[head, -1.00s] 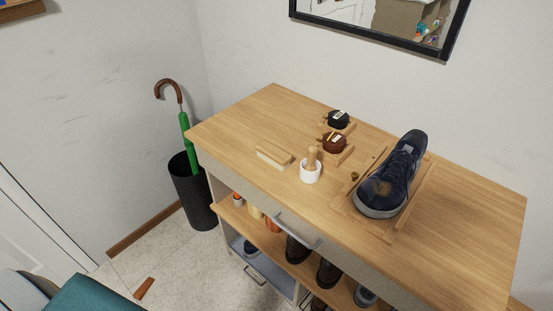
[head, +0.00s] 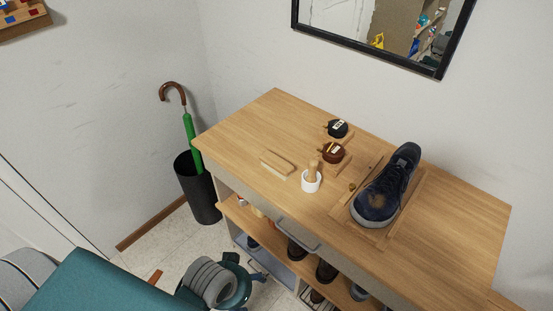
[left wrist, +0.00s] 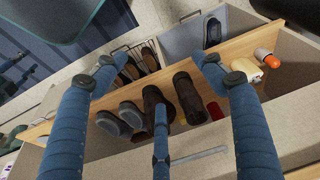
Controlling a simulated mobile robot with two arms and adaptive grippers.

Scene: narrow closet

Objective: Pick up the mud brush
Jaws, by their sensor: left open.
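A pale wooden block brush (head: 277,164) lies on the wooden bench top (head: 440,240). Beside it, a wooden-handled brush (head: 313,168) stands in a small white cup (head: 311,183), its head hidden. I cannot tell which is the mud brush. A dark blue shoe (head: 386,187) with a brown patch on its toe sits on a wooden tray (head: 413,205). My left gripper (left wrist: 158,80) is open and empty in the left wrist view, its blue fingers spread before the shoe shelf. Part of my left arm shows low in the head view. My right gripper is out of view.
Black (head: 338,128) and brown (head: 333,152) round containers stand behind the brushes. The shelf below holds several shoes (left wrist: 187,95). A drawer handle (head: 297,235) sticks out from the bench front. A black umbrella bin (head: 197,190) stands left. The bench top's left end is clear.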

